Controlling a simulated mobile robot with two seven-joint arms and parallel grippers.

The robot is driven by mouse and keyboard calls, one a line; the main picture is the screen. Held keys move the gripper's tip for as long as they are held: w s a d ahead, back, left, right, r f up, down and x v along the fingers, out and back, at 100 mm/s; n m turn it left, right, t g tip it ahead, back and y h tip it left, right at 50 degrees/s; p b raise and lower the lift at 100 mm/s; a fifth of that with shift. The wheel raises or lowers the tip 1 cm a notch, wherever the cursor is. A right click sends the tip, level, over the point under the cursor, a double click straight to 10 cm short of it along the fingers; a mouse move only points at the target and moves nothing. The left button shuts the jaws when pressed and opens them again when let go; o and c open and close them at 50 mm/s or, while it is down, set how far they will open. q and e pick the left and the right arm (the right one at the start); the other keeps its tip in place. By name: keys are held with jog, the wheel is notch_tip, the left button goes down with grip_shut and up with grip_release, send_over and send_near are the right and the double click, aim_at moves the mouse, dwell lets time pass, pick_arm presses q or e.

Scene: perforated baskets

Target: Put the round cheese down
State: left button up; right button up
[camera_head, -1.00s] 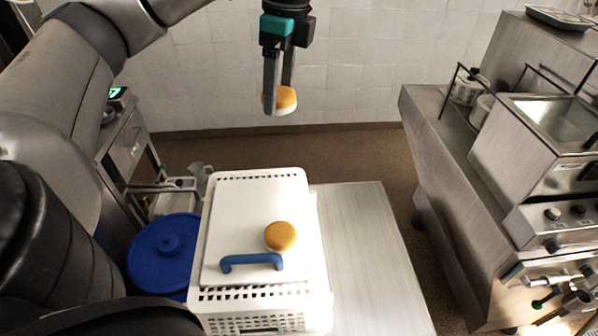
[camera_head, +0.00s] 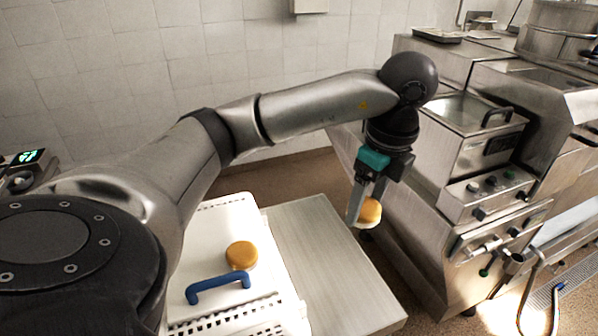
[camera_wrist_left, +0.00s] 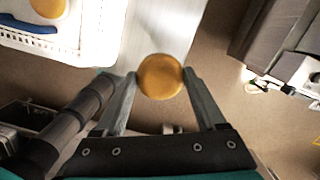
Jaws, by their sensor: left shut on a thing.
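My left gripper (camera_head: 361,206) is shut on a round cheese (camera_head: 370,212) with an orange top and pale side. In the head view it hangs in the air past the right edge of the steel table (camera_head: 318,262). In the left wrist view the held cheese (camera_wrist_left: 161,76) sits between the two fingers, with the brown floor below it. A second, similar round cheese (camera_head: 241,255) rests on the white lid of the perforated basket, beside the blue handle (camera_head: 217,288). My right gripper is not in view.
The white perforated basket (camera_head: 285,312) stands on the left part of the table. The table top right of it is bare. A steel cooking unit (camera_head: 425,235) with knobs stands right of the gripper. A tiled wall (camera_head: 120,75) is behind.

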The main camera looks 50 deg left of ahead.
pick_arm(q)
notch_tip(320, 180, down, 20)
jog(key=shift+f+b, duration=0.1)
jog(key=shift+b, duration=0.3)
dwell(0.3)
jog(key=shift+f, duration=0.1)
jog(key=o, duration=1.4)
jog(key=shift+c, duration=0.2)
notch_tip(320, 180, up, 12)
jog(key=d, duration=0.1)
jog(key=shift+d+r+b, duration=0.2)
jog(key=shift+b, duration=0.1)
